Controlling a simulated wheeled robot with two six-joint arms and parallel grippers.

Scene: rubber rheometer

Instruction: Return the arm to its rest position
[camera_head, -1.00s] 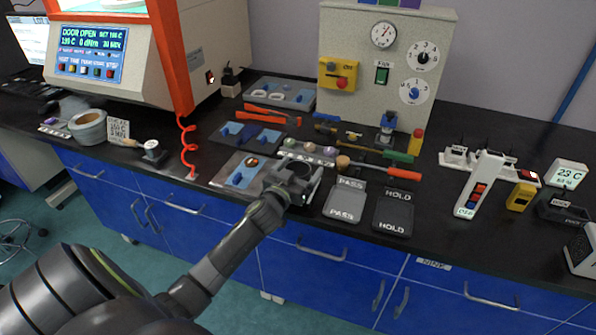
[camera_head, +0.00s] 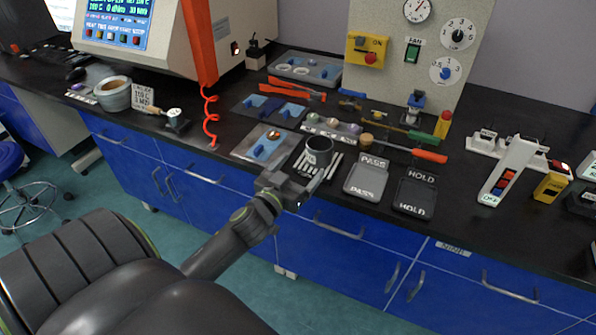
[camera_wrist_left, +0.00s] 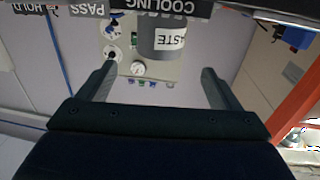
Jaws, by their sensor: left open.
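My left arm comes in from the lower left in the head view. Its gripper (camera_head: 301,191) is open and empty at the bench's front edge, just in front of a dark grey cup (camera_head: 318,152). The left wrist view shows its two fingers (camera_wrist_left: 158,85) spread apart with nothing between them. In that view the cup (camera_wrist_left: 160,38), labelled WASTE and seen upside down, stands beyond the fingertips, apart from them. My right gripper is not in view.
Grey PASS (camera_head: 368,180) and dark HOLD (camera_head: 414,196) trays lie right of the gripper. The rheometer (camera_head: 200,35) stands at the back left. The space in front of the blue cabinets (camera_head: 345,245) is free.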

